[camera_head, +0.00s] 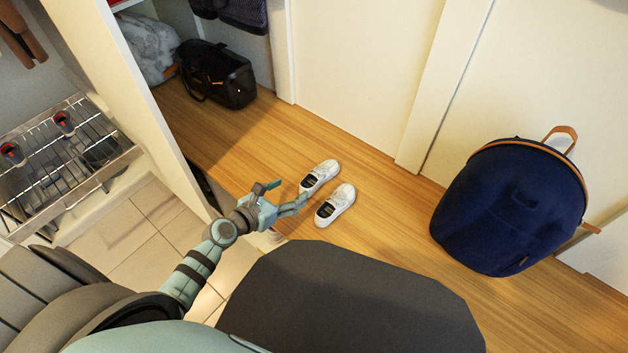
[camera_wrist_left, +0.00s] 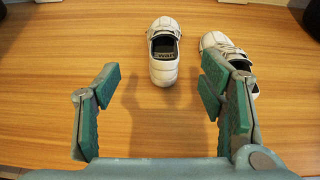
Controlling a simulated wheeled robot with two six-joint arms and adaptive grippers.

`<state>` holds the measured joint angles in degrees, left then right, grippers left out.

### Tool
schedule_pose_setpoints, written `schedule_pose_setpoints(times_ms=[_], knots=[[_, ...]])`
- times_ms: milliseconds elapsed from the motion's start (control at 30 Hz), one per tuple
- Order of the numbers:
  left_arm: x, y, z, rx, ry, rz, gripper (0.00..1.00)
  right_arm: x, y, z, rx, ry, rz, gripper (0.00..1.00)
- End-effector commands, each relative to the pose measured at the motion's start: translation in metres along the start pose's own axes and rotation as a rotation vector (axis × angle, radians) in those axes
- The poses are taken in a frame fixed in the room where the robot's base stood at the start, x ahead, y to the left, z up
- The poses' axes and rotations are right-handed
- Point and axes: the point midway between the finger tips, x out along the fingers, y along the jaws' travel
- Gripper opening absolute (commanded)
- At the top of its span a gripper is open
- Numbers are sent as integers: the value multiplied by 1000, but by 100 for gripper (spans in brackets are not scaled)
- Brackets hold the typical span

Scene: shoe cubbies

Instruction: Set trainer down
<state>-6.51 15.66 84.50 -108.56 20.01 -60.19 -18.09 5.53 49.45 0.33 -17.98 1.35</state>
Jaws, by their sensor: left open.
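Two white trainers with dark insides sit upright side by side on the wooden surface. The farther trainer (camera_head: 319,176) is the middle one in the left wrist view (camera_wrist_left: 164,52), its heel towards my gripper. The nearer trainer (camera_head: 335,206) is on the right in the left wrist view (camera_wrist_left: 222,45), partly hidden behind a finger. My left gripper (camera_head: 288,195) is open and empty, just short of the trainers. In the left wrist view, its spread green-padded fingers (camera_wrist_left: 161,84) stand apart on either side of the middle trainer's heel. My right gripper is out of view.
A large navy backpack (camera_head: 512,207) stands to the right on the wooden surface (camera_head: 400,215). A black bag (camera_head: 217,75) sits at the back left. A wire shoe rack (camera_head: 65,150) is beyond a white upright panel (camera_head: 135,100). The wood between trainers and backpack is clear.

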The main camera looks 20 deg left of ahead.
Motion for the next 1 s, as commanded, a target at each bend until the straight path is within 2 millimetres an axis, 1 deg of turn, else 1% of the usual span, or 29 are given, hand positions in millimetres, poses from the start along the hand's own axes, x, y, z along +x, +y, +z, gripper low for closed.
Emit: schedule_pose_setpoints(times_ms=[33,100,200,267,367,500,667,900,967,1000], knots=[[16,0,-5,-2,-3,0,64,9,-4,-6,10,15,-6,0],[32,-1,-5,-2,-2,0,64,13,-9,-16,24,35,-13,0],[46,0,-4,-2,-1,0,64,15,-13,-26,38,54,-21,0],[52,-1,-4,-1,0,0,64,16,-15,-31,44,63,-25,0],[68,-4,-7,-1,-1,-1,64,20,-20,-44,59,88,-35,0],[88,-6,-8,-1,0,0,64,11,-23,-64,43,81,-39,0],[99,-6,-6,-1,1,0,64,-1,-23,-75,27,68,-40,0],[100,-6,-5,-1,1,0,64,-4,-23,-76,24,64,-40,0],[100,-6,-5,-1,1,0,56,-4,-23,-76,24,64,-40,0],[100,-6,-5,-1,1,0,50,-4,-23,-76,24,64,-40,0]])
